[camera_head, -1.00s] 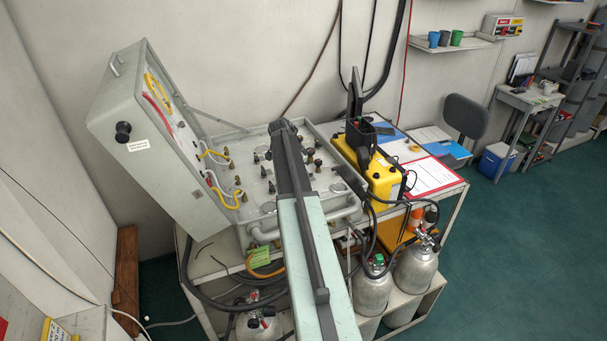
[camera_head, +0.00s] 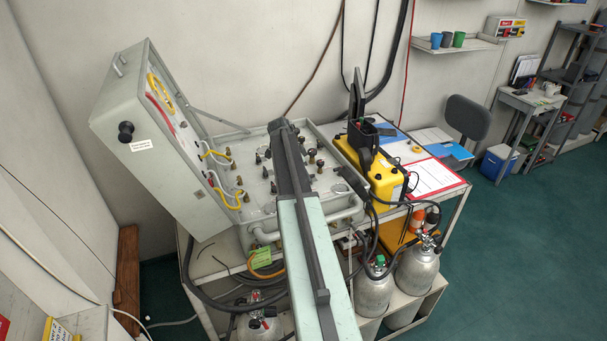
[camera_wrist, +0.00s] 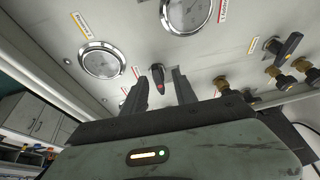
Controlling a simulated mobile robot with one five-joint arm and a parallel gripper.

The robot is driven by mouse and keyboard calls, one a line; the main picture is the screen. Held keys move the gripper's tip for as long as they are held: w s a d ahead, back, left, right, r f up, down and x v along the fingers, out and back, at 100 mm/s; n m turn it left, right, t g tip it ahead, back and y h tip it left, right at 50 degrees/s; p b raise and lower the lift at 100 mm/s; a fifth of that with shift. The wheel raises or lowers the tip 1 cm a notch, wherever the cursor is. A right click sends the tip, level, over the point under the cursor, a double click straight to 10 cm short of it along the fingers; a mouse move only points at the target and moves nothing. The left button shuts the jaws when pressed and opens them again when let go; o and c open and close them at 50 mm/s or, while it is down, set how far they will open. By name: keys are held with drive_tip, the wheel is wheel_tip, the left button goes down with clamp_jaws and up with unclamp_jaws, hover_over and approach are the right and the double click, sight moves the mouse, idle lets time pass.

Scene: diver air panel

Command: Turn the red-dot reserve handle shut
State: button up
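The reserve handle (camera_wrist: 157,74) is a small black lever with a red dot at its near end, on the pale panel (camera_wrist: 220,55) in the wrist view. My gripper (camera_wrist: 159,79) is open, with one dark finger on each side of the handle. The handle shows in the gap near the fingertips. I cannot tell whether either finger touches it. In the head view, my arm covers the gripper and this handle, over the open panel case (camera_head: 262,218).
Round gauges (camera_wrist: 101,60) sit near the handle. Another black lever (camera_wrist: 289,46) and brass fittings (camera_wrist: 281,78) stand to the right. In the head view, a yellow unit (camera_head: 383,180) stands right of the case and gas cylinders (camera_head: 373,292) stand below.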

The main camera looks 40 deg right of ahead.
drive_tip(key=shift+s+d, duration=0.1)
drive_tip(key=shift+r+p, duration=0.5)
drive_tip(key=p+v, duration=0.6)
drive_tip(key=v, duration=0.1)
drive_tip(key=shift+f, duration=0.15)
